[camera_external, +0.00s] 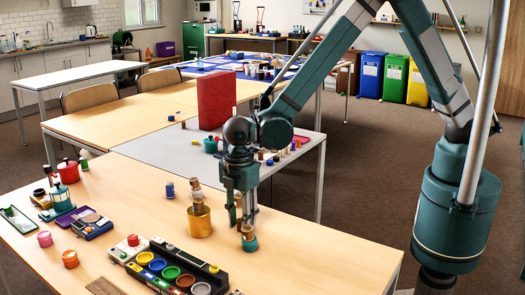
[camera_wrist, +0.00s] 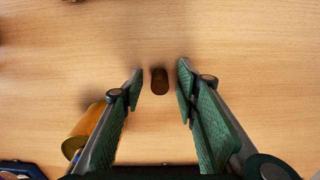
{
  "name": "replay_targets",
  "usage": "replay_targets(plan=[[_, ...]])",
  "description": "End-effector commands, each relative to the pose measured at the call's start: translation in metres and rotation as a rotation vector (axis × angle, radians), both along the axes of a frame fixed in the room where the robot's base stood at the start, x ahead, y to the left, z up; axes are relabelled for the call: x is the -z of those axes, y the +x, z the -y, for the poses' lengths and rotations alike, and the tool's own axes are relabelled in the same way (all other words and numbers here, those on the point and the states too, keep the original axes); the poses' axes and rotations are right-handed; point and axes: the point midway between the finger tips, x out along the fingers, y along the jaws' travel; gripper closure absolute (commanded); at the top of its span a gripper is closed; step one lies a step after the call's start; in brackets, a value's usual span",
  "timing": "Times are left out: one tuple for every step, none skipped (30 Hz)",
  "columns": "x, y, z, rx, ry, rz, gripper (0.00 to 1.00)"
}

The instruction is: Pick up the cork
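A small dark brown cylinder, which looks like the cork (camera_wrist: 160,82), is on the wooden table in the wrist view. It lies in line with the gap between my fingertips, with clear space on both sides. My gripper (camera_wrist: 159,74) is open, its green-padded fingers apart and empty. In the external view my gripper (camera_external: 243,228) points down low over the near table, right of a gold cylinder (camera_external: 200,222). A small tan and teal shape shows at its tips there; I cannot tell whether this is the cork.
The gold cylinder also shows in the wrist view (camera_wrist: 90,128), close beside my left finger. A black tray of paint pots (camera_external: 172,272) is at the front. Several small items crowd the table's left. The right part of the near table (camera_external: 330,255) is clear.

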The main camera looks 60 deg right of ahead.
Motion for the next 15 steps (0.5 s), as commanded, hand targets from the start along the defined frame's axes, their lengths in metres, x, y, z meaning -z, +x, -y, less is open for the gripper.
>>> replay_targets(plan=[[-0.0002, 0.0, 0.0, 0.0, 0.0, 0.0, 0.69], [-0.0003, 0.0, -0.0001, 0.0, 0.0, 0.0, 0.69], [-0.0003, 0.0, -0.0001, 0.0, 0.0, 0.0, 0.69], [-0.0003, 0.0, 0.0, 0.0, 0.0, 0.0, 0.69], [-0.0003, 0.0001, -0.0001, 0.0, 0.0, 0.0, 0.69], [-0.0003, 0.0001, -0.0001, 0.0, 0.0, 0.0, 0.69], [-0.0003, 0.0001, -0.0001, 0.0, 0.0, 0.0, 0.69], [-0.0003, 0.0001, -0.0001, 0.0, 0.0, 0.0, 0.69], [-0.0003, 0.0001, -0.0001, 0.0, 0.0, 0.0, 0.69], [-0.0003, 0.0001, -0.0001, 0.0, 0.0, 0.0, 0.69], [-0.0003, 0.0001, -0.0001, 0.0, 0.0, 0.0, 0.69], [-0.0003, 0.0001, -0.0001, 0.0, 0.0, 0.0, 0.71], [-0.0003, 0.0001, -0.0001, 0.0, 0.0, 0.0, 0.75], [-0.0003, 0.0001, -0.0001, 0.0, 0.0, 0.0, 0.78], [-0.0003, 0.0001, -0.0001, 0.0, 0.0, 0.0, 0.83]])
